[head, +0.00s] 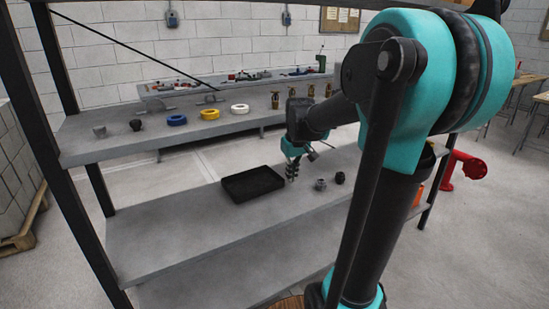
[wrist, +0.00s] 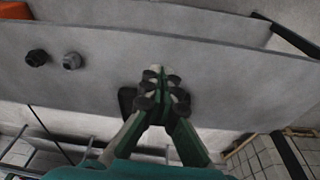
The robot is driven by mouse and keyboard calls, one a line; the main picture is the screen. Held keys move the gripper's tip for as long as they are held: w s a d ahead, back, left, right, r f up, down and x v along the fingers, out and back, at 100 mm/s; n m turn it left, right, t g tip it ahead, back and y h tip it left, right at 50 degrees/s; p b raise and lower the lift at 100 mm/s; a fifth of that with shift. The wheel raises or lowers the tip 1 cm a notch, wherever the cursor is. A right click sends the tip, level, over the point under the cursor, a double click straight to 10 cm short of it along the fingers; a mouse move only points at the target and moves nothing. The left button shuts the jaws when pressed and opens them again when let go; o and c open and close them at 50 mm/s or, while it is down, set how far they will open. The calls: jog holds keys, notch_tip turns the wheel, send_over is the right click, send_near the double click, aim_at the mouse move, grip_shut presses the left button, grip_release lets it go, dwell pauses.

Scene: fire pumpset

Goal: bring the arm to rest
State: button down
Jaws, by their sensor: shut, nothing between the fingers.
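My arm reaches from the right over the steel rack in the head view, with its teal and black links in the foreground. My gripper (head: 292,170) hangs over the middle shelf (head: 150,235), just right of a black tray (head: 252,176). In the wrist view my gripper (wrist: 160,82) has its green fingers drawn together, with nothing between them. A dark patch shows behind the fingers there; I cannot tell what it is. I cannot tell how high the fingertips are above the shelf.
A grey fitting (head: 320,185) and a black fitting (head: 340,177) stand right of my gripper. The upper shelf (head: 80,148) carries blue (head: 176,120), yellow (head: 210,114) and white (head: 239,108) rings and several brass nozzles. A black rack post (head: 62,150) stands at left. The middle shelf's left part is clear.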

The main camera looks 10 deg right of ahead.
jog(key=s+f+m+t, duration=0.1)
jog(key=s+f, duration=0.6)
jog(key=s, duration=0.2)
jog(key=s+f+m, duration=0.1)
jog(key=s+f, duration=0.5)
jog(key=s, duration=0.3)
jog(key=shift+s+a+f+m+t, duration=0.2)
jog(key=shift+s+f+m+t, duration=0.2)
